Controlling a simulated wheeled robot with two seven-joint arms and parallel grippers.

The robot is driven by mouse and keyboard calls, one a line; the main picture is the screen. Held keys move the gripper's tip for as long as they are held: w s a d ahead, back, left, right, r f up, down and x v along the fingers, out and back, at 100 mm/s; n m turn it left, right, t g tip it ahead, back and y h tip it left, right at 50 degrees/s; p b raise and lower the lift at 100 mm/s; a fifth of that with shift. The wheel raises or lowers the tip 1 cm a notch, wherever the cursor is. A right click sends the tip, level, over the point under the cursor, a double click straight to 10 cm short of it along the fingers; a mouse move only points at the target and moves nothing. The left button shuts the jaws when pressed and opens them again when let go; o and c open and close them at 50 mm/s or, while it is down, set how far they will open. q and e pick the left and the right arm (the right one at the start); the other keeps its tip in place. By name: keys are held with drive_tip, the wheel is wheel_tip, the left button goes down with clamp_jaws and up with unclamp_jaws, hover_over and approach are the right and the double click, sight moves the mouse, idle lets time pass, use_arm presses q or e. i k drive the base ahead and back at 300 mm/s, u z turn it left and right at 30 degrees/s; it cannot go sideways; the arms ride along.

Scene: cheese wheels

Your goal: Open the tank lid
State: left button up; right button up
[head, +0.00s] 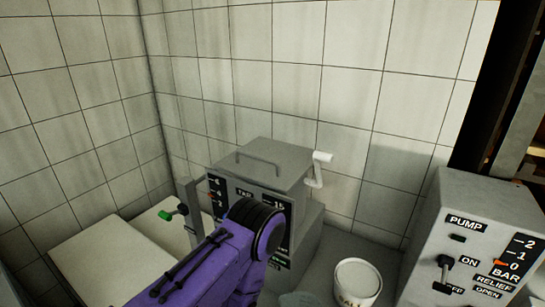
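The tank (301,218) is a grey metal box in the middle of the head view, against the tiled wall. Its lid (275,155) is the grey top with a thin bar handle (258,161), and it looks closed. My purple arm with a black round joint comes up from the bottom and covers much of the tank's front panel. No gripper fingers show; the gripper of this arm is hidden or out of frame. My other arm is not in view.
A white crank (316,170) sticks up at the tank's right side. A white tub (357,284) stands in front right. A grey pump box (478,215) is at far right.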

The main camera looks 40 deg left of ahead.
sight(270, 153)
drive_tip(key=u, duration=0.95)
drive_tip(key=k, duration=0.45)
drive_tip(key=z, duration=0.25)
drive_tip(key=i, duration=0.35)
drive_tip(key=u, duration=0.1)
